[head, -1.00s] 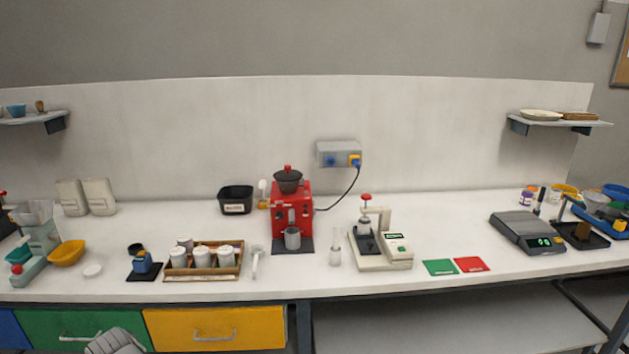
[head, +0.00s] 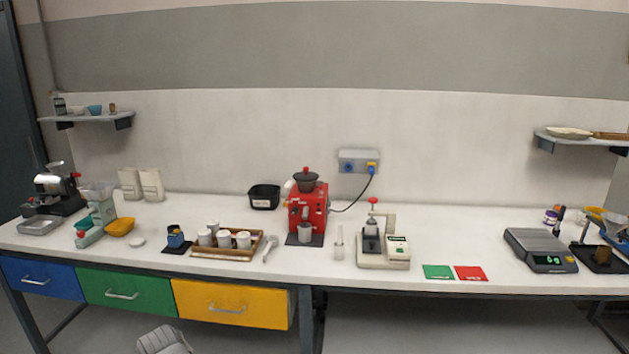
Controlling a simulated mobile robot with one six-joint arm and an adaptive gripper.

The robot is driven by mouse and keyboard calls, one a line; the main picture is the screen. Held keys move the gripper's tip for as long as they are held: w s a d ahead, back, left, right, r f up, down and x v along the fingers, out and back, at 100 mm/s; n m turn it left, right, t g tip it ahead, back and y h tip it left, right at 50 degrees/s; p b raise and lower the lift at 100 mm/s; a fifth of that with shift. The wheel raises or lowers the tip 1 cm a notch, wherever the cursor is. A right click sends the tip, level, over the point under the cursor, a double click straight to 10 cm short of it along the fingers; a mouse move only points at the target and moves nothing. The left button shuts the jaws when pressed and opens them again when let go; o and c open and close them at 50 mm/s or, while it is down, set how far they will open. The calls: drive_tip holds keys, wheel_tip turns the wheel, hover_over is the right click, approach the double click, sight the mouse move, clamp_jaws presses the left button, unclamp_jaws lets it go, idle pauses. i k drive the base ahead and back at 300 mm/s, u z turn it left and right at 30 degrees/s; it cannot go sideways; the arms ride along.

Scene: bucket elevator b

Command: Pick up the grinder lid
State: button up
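A red grinder (head: 308,211) stands upright on the counter near the middle, with a dark hopper and a dark lid with a red knob (head: 306,173) on top. A small white disc (head: 137,242) lies flat on the counter beside a pale green hopper machine (head: 96,212); I cannot tell whether it is a lid. A grey ribbed part (head: 164,341) at the bottom edge may be mine. No gripper fingers show, and nothing touches the red grinder or the disc.
A wooden tray (head: 256,245) of white jars, a black bin (head: 264,197) and a press-like device (head: 384,250) stand around the red grinder. A scale (head: 540,250) is at right. Drawers line the counter's left front.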

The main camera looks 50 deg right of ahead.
sight(305, 176)
drive_tip(key=z, duration=1.75)
drive_tip(key=i, duration=1)
